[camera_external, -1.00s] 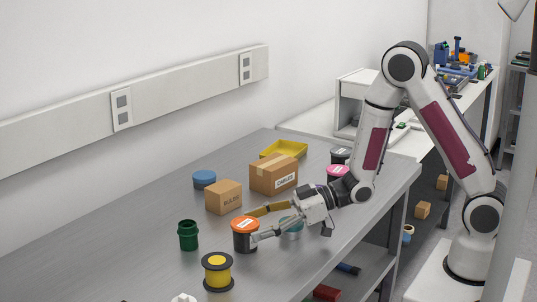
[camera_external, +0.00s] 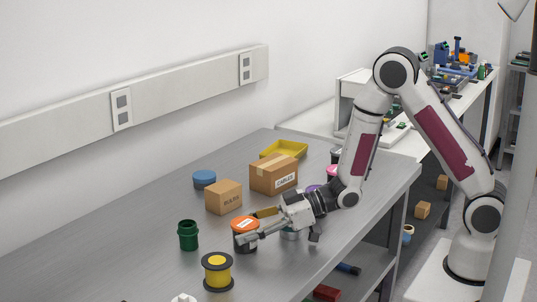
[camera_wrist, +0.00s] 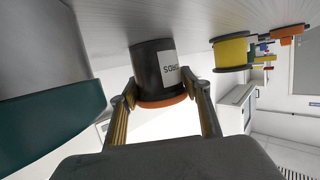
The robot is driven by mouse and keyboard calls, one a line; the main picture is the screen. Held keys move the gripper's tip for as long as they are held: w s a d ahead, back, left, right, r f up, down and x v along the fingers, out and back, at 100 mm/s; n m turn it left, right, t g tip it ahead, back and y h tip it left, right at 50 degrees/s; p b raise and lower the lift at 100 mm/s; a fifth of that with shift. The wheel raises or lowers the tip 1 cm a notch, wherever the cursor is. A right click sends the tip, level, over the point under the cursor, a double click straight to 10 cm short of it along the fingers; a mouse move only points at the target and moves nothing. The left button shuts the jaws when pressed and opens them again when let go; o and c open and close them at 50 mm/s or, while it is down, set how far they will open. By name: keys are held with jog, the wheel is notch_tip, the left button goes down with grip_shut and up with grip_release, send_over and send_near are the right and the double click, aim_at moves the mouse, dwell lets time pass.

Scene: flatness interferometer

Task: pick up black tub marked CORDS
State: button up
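The black tub (camera_external: 245,244) with an orange lid stands upright on the grey metal bench, left of my wrist. In the wrist view the tub (camera_wrist: 158,62) appears upside down, with a white label whose lettering is only partly readable. My gripper (camera_external: 248,229) is open and low over the bench, with one finger on the near side of the tub and the other on the far side. In the wrist view the fingertips of my gripper (camera_wrist: 161,87) flank the orange lid. I cannot tell whether they touch it.
A teal-lidded container (camera_wrist: 50,120) stands close beside my gripper. A yellow spool (camera_external: 217,271) and a dark green cup (camera_external: 188,235) stand left of the tub. Behind are two cardboard boxes (camera_external: 223,198) (camera_external: 274,174), a blue round lid (camera_external: 204,179) and a yellow tray (camera_external: 288,148).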

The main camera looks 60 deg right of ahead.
aim_at(246, 220)
jog(key=c, duration=0.4)
jog(key=shift+r, duration=0.15)
jog(key=shift+r, duration=4.85)
